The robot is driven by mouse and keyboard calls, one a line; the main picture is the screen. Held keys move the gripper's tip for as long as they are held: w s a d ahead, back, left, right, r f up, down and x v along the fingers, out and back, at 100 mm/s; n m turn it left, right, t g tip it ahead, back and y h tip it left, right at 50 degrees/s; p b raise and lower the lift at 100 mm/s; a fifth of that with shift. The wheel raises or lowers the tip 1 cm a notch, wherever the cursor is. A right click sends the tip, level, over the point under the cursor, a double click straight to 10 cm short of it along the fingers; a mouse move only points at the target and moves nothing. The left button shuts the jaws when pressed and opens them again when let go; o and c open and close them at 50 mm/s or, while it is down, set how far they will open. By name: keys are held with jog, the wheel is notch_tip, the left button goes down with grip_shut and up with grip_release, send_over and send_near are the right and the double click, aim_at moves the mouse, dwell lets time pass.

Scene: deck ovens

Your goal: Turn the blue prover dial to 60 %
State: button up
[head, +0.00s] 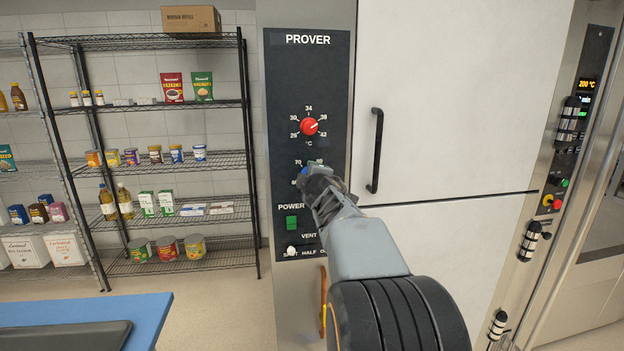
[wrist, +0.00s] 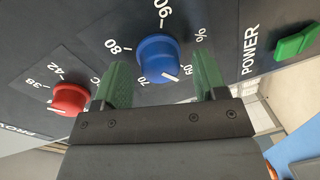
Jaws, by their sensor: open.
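The blue prover dial (wrist: 157,55) is on the black control panel, ringed by marks 60, 70, 80 and 90. Its white pointer line faces between 70 and 60 in the wrist view; the exact value is hard to tell. My gripper (wrist: 163,80) is open, with one green finger on each side of the dial and a visible gap to it on both sides. In the head view my gripper (head: 312,182) is at the panel and hides most of the dial and some of its marks.
A red temperature dial (head: 310,126) sits above the blue one; it also shows in the wrist view (wrist: 69,97). A green power switch (head: 292,222) and a white vent knob (head: 291,251) sit below. A black door handle (head: 376,150) stands to the right.

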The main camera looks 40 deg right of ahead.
jog(key=p+v, duration=0.3)
jog(key=v, duration=1.1)
